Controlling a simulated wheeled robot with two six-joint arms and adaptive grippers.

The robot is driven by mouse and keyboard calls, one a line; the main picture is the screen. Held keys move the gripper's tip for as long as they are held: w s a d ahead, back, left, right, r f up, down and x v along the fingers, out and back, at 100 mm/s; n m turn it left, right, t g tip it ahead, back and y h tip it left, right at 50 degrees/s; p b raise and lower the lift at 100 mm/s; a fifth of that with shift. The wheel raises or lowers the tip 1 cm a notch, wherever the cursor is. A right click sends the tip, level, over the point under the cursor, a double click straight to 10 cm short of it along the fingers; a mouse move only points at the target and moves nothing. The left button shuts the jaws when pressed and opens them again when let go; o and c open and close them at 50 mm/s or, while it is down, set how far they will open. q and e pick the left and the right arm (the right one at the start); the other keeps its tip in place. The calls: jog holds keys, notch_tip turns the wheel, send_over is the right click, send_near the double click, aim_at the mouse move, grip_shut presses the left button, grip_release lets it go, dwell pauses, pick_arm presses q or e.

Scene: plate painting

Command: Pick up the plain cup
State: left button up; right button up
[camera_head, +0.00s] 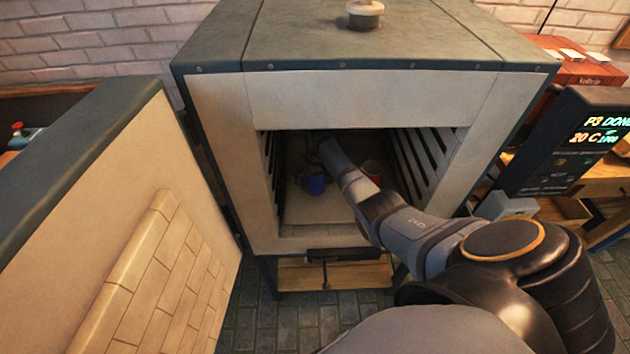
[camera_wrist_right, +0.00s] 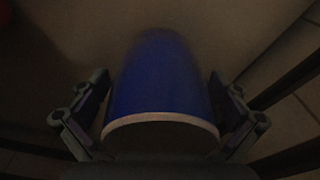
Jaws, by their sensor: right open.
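A blue cup (camera_head: 314,184) stands on the kiln shelf (camera_head: 318,211), inside the open kiln. It looks plain blue, with a pale rim in the right wrist view (camera_wrist_right: 160,85). A red cup (camera_head: 372,169) stands farther right, partly hidden by my right arm. My right gripper (camera_wrist_right: 158,88) is inside the kiln, open, with a finger on each side of the blue cup. Whether the fingers touch it I cannot tell in the dark. In the head view the fingertips are hard to make out. My left gripper is in neither view.
The kiln walls (camera_head: 230,165) closely frame the opening, with slatted side walls (camera_head: 420,160) inside. The kiln door (camera_head: 160,270) stands open at left. A control panel (camera_head: 575,140) is at right. A small red patch shows at the wrist view's upper left corner.

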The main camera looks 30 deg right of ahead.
jog(key=shift+s+a, duration=0.1)
jog(key=shift+s, duration=0.1)
jog(key=c, duration=1.4)
jog(key=shift+r, duration=0.1)
